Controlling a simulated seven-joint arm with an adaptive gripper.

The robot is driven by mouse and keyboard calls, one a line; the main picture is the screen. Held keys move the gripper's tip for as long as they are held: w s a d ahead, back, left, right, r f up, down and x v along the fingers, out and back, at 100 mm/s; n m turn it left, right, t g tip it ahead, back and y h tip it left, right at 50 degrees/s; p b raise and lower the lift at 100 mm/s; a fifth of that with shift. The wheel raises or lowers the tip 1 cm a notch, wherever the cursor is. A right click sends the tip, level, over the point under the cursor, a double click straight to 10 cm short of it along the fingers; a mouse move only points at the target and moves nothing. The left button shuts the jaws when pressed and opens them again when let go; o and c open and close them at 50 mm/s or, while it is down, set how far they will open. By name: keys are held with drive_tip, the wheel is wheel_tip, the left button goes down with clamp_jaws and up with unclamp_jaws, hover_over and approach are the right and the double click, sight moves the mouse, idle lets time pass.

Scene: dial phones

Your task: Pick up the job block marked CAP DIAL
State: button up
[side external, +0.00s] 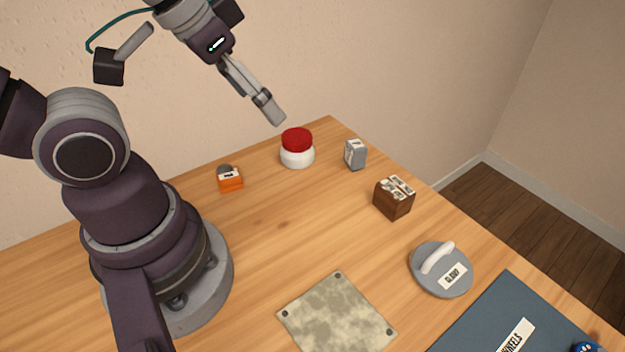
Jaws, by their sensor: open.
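My gripper (272,112) is open and hangs above the back of the table, pointing down to the right with nothing seen between its fingers. No marking reading CAP DIAL is legible in this view. Small labelled pieces stand on the table: an orange block (231,184) with a grey round top and white label, a grey block (355,155) with a pale label, and a brown block (391,203) with several pale labelled pieces on top. I cannot tell which is the CAP DIAL block. The gripper is apart from all of them.
A white jar (297,158) with a red lid stands near the gripper. A grey disc (428,278) with a white handle, a mottled square plate (336,315) and a dark blue mat (480,322) lie toward the front right. The table's middle is clear.

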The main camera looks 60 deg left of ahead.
drive_tip(key=shift+o, duration=0.9)
